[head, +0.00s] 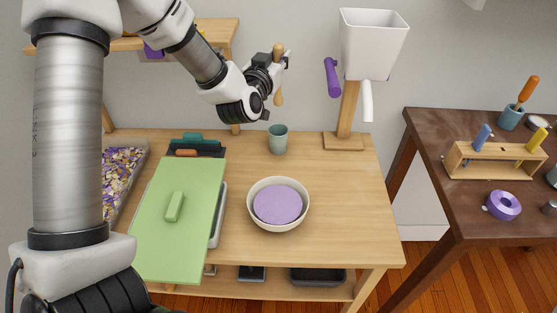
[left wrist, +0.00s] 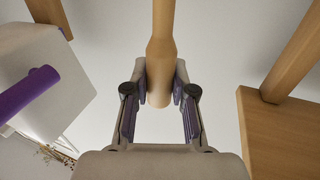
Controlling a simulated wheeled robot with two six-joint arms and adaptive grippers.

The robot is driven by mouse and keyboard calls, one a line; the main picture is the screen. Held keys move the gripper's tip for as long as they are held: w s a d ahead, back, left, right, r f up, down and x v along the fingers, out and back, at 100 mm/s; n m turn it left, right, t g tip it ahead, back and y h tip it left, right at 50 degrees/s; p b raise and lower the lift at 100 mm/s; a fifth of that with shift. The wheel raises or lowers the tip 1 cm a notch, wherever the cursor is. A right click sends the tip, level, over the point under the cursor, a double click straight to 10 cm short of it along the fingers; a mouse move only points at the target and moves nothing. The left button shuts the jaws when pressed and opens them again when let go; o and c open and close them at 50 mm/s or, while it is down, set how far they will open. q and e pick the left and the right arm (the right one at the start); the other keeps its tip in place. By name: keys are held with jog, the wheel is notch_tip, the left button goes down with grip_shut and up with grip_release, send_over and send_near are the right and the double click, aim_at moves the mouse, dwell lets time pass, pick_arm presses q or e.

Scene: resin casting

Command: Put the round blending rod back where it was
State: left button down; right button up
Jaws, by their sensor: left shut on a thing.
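The round blending rod (head: 278,97) is a light wooden stick with thicker ends. The rod (left wrist: 162,55) also shows between the purple-padded fingers of the left gripper (left wrist: 160,90) in the left wrist view. A teal cup (head: 278,142) stands on the light wooden bench below the rod, with a clear gap between them. A cream bowl (head: 251,213) with a smooth lavender filling (head: 277,204) sits in front of the cup. My right gripper is not in view.
A white hopper (head: 372,45) with a purple handle (head: 331,77) stands on a wooden post (head: 348,110) to the right. A green lid (head: 160,240) lies at the left of the bench. A dark side table (head: 430,150) with tools stands at right. The bench (head: 345,215) is clear right of the bowl.

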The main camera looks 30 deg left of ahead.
pick_arm(q)
notch_tip(320, 180, down, 5)
jog(key=b, duration=0.3)
jog(key=shift+w+f, duration=0.15)
notch_tip(320, 180, down, 9)
jog(key=shift+f+b, duration=0.15)
jog(key=shift+b, duration=0.35)
jog(key=shift+f, duration=0.2)
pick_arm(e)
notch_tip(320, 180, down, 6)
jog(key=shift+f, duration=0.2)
pick_arm(q)
jog(key=shift+f, duration=0.1)
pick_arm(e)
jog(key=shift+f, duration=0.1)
pick_arm(q)
jog(key=c, duration=1)
grip_release()
jog(key=shift+o, duration=0.2)
